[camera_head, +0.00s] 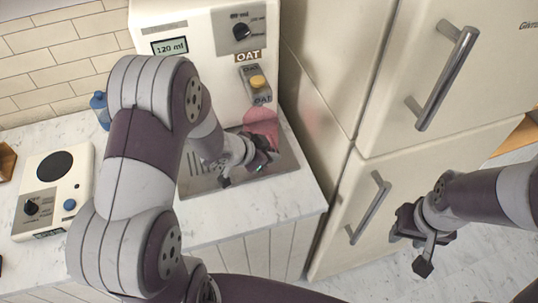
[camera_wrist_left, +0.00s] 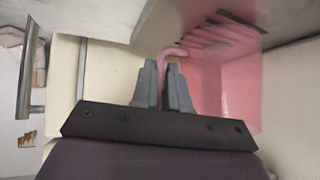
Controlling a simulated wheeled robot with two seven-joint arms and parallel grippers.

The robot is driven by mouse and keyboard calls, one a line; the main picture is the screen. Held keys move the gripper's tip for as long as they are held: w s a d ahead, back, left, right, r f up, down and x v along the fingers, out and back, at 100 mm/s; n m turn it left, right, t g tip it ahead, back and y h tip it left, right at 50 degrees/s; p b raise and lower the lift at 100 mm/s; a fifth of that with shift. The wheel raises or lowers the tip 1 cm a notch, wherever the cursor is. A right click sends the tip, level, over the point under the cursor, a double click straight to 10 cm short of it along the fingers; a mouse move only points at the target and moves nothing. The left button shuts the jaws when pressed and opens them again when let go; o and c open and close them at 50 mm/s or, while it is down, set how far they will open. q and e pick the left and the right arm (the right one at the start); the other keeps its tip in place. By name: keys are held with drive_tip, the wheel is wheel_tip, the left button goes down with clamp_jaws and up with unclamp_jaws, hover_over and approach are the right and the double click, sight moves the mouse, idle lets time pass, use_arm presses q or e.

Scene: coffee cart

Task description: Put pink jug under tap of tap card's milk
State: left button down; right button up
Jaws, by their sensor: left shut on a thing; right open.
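The pink jug (camera_head: 262,121) is at the dispenser's drip tray (camera_head: 193,178), below the tap labelled OAT (camera_head: 257,82). My left gripper (camera_head: 243,174) is shut on the jug's handle (camera_wrist_left: 173,52). The see-through pink jug body (camera_wrist_left: 226,95) fills the right of the left wrist view. My arm and gripper hide part of the jug in the head view, and I cannot tell whether its base touches the tray. My right gripper (camera_head: 421,248) is open and empty, in front of the fridge.
The white dispenser (camera_head: 197,37) has a display reading 120 ml and a knob. A white fridge (camera_head: 385,120) with metal handles stands to the right. A scale-like device (camera_head: 54,190) and a blue object (camera_head: 99,108) are on the counter at the left.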

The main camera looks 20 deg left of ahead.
use_arm(q)
drive_tip(key=shift+w+a+f, duration=0.1)
drive_tip(key=shift+w+f, duration=0.1)
drive_tip(key=shift+f, duration=0.1)
drive_tip(key=shift+s+f, duration=0.1)
drive_tip(key=shift+f, duration=0.1)
drive_tip(key=c, duration=1.1)
unclamp_jaws()
drive_tip(key=shift+s+r, duration=0.1)
drive_tip(key=shift+r, duration=0.3)
drive_tip(key=s+a+r+n+y+p, duration=0.3)
drive_tip(key=s+a+r+n+y, duration=0.15)
drive_tip(key=s+a+r, duration=0.35)
drive_tip(key=s+d+n+g, duration=0.1)
drive_tip(key=s+g, duration=0.1)
drive_tip(key=s+d+n+g, duration=0.1)
drive_tip(key=s+d+g, duration=0.1)
drive_tip(key=s, duration=0.1)
drive_tip(key=s+d+r+n+g, duration=0.1)
drive_tip(key=s+d+g, duration=0.1)
drive_tip(key=s, duration=0.1)
drive_tip(key=shift+s+n+y, duration=0.1)
drive_tip(key=shift+n+y, duration=0.15)
drive_tip(key=shift+n, duration=0.1)
